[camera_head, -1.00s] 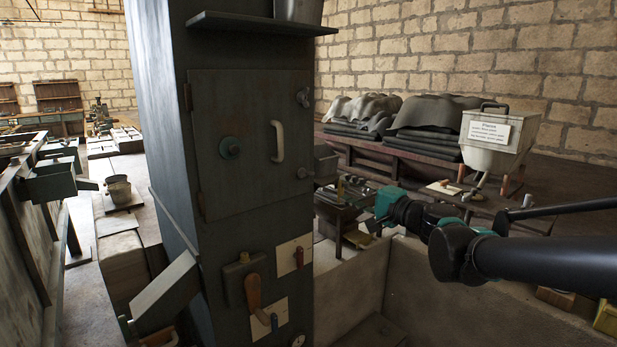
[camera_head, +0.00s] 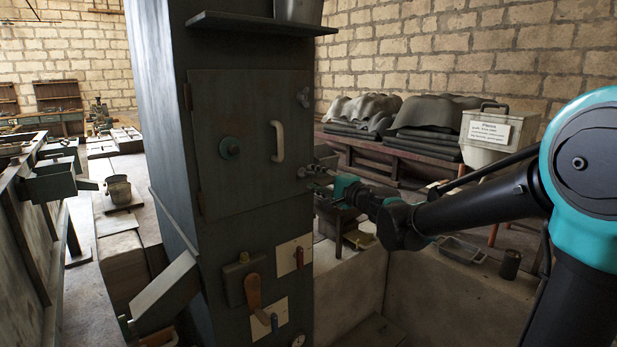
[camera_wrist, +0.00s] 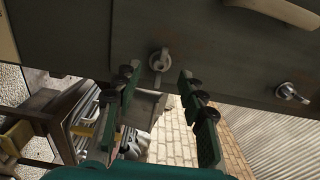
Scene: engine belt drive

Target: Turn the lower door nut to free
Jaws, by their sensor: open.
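The lower door nut (camera_head: 303,172) is a small winged metal nut on the right edge of the grey cabinet door (camera_head: 235,150). In the wrist view the nut (camera_wrist: 159,60) shows just beyond and between my fingertips. My gripper (camera_head: 318,180) is open and empty, right in front of the nut; its green fingers (camera_wrist: 158,76) stand apart on either side. I cannot tell whether either finger touches it. The upper door nut (camera_head: 303,97) sits higher on the same door edge and also shows in the wrist view (camera_wrist: 290,93).
A bench with grey covers (camera_head: 430,125) stands behind my arm.

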